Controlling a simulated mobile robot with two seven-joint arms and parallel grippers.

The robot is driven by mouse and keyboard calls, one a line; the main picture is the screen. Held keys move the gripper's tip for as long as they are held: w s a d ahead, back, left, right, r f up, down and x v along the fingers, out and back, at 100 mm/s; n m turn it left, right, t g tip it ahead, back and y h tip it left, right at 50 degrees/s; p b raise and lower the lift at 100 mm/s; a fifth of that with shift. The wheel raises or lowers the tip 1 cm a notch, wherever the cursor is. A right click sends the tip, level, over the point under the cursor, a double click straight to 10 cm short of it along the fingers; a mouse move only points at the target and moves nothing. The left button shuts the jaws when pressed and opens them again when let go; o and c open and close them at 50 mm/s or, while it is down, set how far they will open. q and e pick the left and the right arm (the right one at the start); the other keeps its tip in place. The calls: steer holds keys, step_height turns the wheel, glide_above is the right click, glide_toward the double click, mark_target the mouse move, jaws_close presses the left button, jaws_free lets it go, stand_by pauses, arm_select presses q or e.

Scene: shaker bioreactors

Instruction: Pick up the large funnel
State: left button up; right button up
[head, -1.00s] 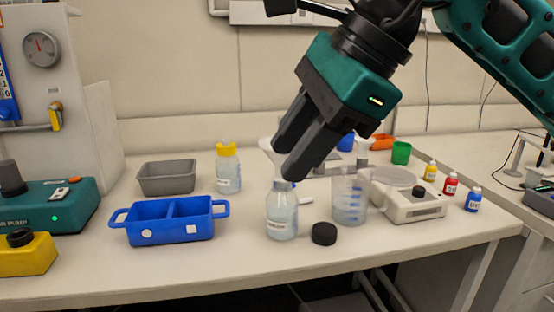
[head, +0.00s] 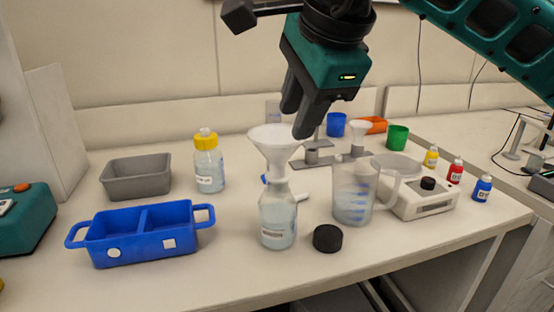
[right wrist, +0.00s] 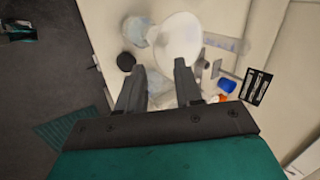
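The large funnel (head: 275,145) is white and translucent. It sits upright with its stem in the neck of a clear bottle (head: 278,220) on the bench. In the right wrist view the funnel (right wrist: 176,40) shows just beyond the fingertips. My right gripper (head: 299,122) is open and empty, with its fingertips close to the funnel's right rim and pointing down. In the right wrist view a clear gap shows between the fingers (right wrist: 160,72). I cannot tell whether a finger touches the funnel. My left gripper is not in view.
A black cap (head: 327,238) and a clear beaker (head: 353,195) stand right of the bottle. A smaller funnel (head: 359,132) is on a stand behind. A blue divided tray (head: 140,235), a grey tray (head: 136,177) and a yellow-capped bottle (head: 208,162) are left.

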mark_target(277, 161)
steer(key=x, duration=0.5)
steer(key=shift+w+d+f, duration=0.15)
steer(key=shift+w+f, duration=0.05)
steer(key=shift+f, duration=0.2)
jaws_close()
